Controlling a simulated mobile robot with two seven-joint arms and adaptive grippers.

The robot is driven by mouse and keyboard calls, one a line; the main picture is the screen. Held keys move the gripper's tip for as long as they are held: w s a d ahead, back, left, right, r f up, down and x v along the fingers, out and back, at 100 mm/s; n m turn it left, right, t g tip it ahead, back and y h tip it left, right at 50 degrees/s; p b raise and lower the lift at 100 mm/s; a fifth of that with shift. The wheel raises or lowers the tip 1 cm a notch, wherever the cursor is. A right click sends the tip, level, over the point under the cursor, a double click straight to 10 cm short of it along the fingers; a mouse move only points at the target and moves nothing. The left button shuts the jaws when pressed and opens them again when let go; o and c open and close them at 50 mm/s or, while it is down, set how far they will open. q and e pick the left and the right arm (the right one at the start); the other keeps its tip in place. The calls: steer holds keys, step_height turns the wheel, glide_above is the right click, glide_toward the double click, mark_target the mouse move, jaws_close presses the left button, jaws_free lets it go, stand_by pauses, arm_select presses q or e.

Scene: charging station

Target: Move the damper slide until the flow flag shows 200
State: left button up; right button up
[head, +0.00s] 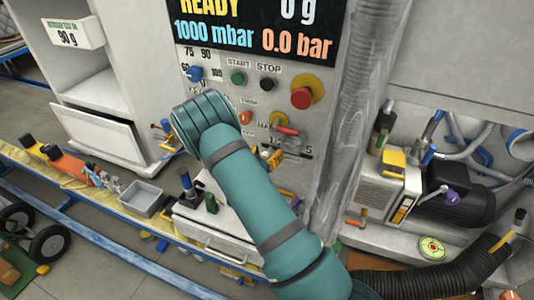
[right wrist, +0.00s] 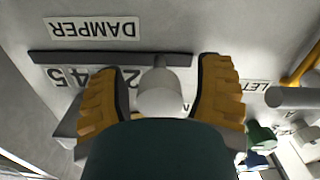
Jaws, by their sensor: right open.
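The damper slide is a pale round knob (right wrist: 160,96) on a dark horizontal slot (right wrist: 85,58) in the right wrist view. A DAMPER label (right wrist: 95,28) appears upside down beside the slot. A number strip (right wrist: 85,76) on its other side is partly covered, with 5, 4 and 2 readable. My right gripper (right wrist: 163,72) is open, its yellow fingers on either side of the knob with gaps showing. In the head view my right gripper (head: 271,157) is mostly hidden behind my teal arm at the panel. No flow flag can be made out. My left gripper is out of view.
The panel's display (head: 255,30) reads READY, 0 g, 1000 mbar and 0.0 bar. A red stop knob (head: 302,97) and several smaller controls stand out from the panel. Hoses and a black motor (head: 455,195) fill the right. A grey bin (head: 145,198) stands lower left.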

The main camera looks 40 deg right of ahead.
steer(key=c, duration=1)
steer(key=shift+d+f, duration=0.1)
steer(key=shift+f, duration=0.05)
jaws_close()
steer(key=s+d, duration=0.1)
steer(key=s, duration=0.2)
steer(key=s+d+b, duration=0.1)
steer(key=s, duration=0.1)
steer(key=shift+s+d+f, duration=0.15)
steer(key=shift+s+d, duration=0.15)
steer(key=shift+d, duration=0.05)
